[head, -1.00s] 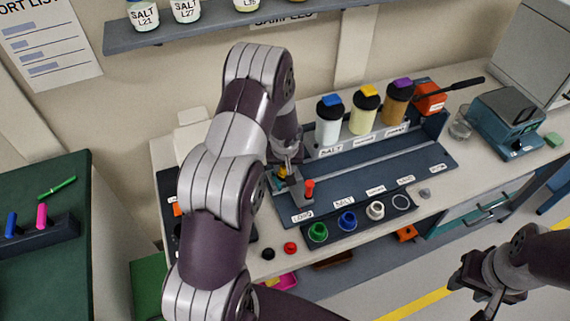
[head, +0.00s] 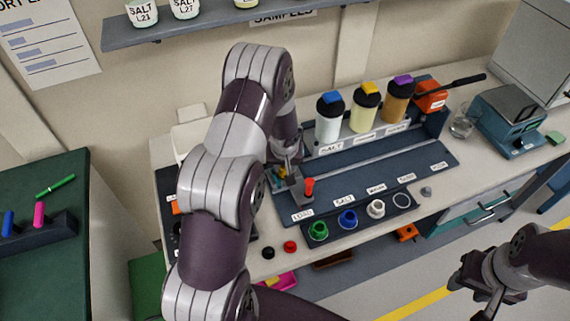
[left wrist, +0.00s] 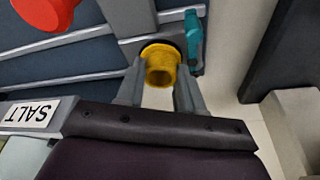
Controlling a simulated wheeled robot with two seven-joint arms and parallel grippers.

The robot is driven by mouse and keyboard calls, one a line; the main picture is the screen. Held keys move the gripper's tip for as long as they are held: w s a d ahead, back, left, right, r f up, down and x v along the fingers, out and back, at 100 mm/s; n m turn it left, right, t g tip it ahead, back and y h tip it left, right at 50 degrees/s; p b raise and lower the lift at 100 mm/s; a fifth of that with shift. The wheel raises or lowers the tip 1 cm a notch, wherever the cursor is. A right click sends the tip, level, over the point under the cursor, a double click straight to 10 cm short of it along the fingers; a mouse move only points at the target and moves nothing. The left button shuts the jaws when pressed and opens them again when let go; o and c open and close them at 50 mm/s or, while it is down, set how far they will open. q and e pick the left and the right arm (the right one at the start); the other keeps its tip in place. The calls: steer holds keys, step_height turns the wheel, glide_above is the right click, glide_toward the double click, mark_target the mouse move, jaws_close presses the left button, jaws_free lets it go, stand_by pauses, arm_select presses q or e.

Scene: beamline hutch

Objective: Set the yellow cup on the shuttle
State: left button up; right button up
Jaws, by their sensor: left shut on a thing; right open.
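The yellow cup (left wrist: 160,68) is between the fingers of my left gripper (left wrist: 159,95), which is shut on it. In the head view my left gripper (head: 284,170) is low over the grey shuttle (head: 291,190) at the left end of the rail, and the cup is mostly hidden. The shuttle has a red knob (head: 309,186), which also shows in the left wrist view (left wrist: 46,10). A dark round edge shows behind the cup; I cannot tell whether the cup rests on the shuttle. My right gripper (head: 486,301) is open and empty at the lower right, away from the bench.
Blue-, yellow- and purple-capped bottles (head: 363,110) stand behind the blue rail (head: 375,168). A dark tray (head: 330,231) in front holds green, blue and white cups and an empty ring. A teal part (left wrist: 193,40) is close beside the left fingers.

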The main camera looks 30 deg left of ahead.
arm_select(q)
steer(key=o, duration=1)
steer(key=shift+o, duration=0.7)
steer(key=shift+w+d, duration=0.1)
steer(key=shift+d, duration=0.1)
steer(key=shift+a, duration=0.15)
steer(key=shift+r, duration=0.4)
steer(key=v, duration=1.2)
steer(key=shift+f, duration=0.1)
